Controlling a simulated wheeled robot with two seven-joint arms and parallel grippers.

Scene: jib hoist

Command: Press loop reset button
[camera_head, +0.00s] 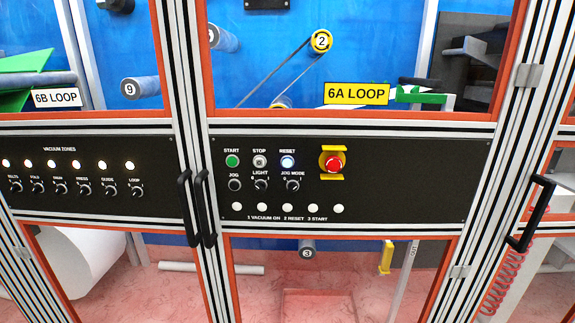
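The loop control panel (395,190) is a black plate under the yellow "6A LOOP" sign (356,94). Its reset button (288,162) is round and glows bluish white under the label RESET. A green start button (233,161) and a pale stop button (260,162) sit to its left. A red emergency stop (333,163) with yellow guards sits to its right. The jog button (235,185), light switch (261,185) and jog mode switch (292,185) are in the row below. Neither gripper shows in the head view.
A vacuum zones panel (90,205) with lit lamps and several knobs is at the left. Two black door handles (184,208) (205,208) stand out between the panels, and another handle (530,213) is at the right. The front of the loop panel is unobstructed.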

